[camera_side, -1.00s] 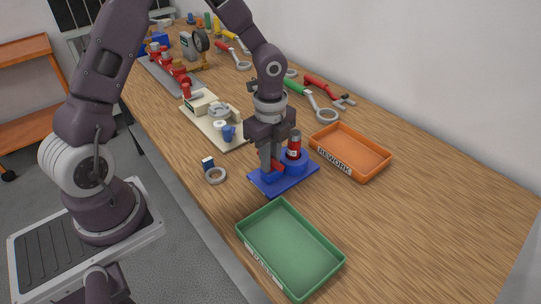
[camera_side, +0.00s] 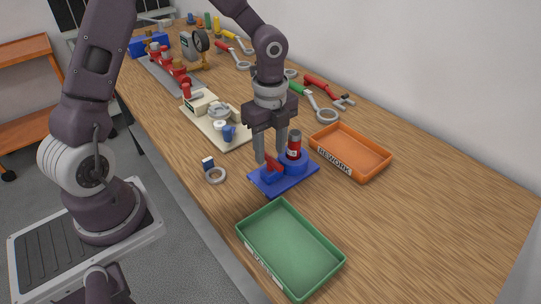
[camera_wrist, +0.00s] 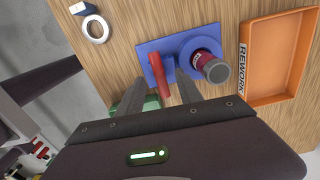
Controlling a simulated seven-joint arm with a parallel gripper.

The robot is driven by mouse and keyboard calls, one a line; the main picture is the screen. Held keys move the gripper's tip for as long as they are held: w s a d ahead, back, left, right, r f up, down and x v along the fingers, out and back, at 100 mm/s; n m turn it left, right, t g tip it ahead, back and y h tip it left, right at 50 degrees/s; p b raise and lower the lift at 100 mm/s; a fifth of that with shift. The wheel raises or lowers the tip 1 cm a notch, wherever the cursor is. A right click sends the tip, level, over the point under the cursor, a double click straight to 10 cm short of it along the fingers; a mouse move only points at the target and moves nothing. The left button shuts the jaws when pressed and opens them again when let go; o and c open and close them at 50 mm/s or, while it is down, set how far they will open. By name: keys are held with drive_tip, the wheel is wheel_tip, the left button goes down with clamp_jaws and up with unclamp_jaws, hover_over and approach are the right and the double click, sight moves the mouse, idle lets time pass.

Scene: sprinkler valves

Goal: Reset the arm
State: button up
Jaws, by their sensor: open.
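My gripper (camera_side: 271,150) is open above the blue fixture plate (camera_side: 284,183), its fingers apart and pointing down. A red lever-like part (camera_side: 273,163) stands on the plate near the fingertips; in the wrist view this red part (camera_wrist: 158,72) lies ahead of the gap between the fingers (camera_wrist: 160,92). Whether a finger touches it I cannot tell. A red cylinder with a dark grey top (camera_side: 294,146) stands upright in a round blue holder on the plate, to the right of the fingers. It also shows in the wrist view (camera_wrist: 212,66).
An orange REWORK tray (camera_side: 352,150) is at the right and a green tray (camera_side: 290,250) in front; both look empty. A grey ring (camera_side: 215,175) lies to the left. A cream board (camera_side: 213,128), wrenches (camera_side: 322,104) and red valves (camera_side: 172,66) are farther back.

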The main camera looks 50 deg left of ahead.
drive_tip(key=shift+r, duration=1.3)
drive_tip(key=s+d+r+n+t, duration=0.1)
drive_tip(key=s+r+n+t, duration=0.1)
drive_tip(key=s+r+n, duration=0.6)
drive_tip(key=s+r+n+t, duration=0.3)
drive_tip(key=s+r+n, duration=0.4)
drive_tip(key=s+n, duration=0.3)
drive_tip(key=shift+s+d+r+n+t, duration=0.3)
drive_tip(key=shift+s+d+r, duration=0.05)
drive_tip(key=shift+s, duration=0.6)
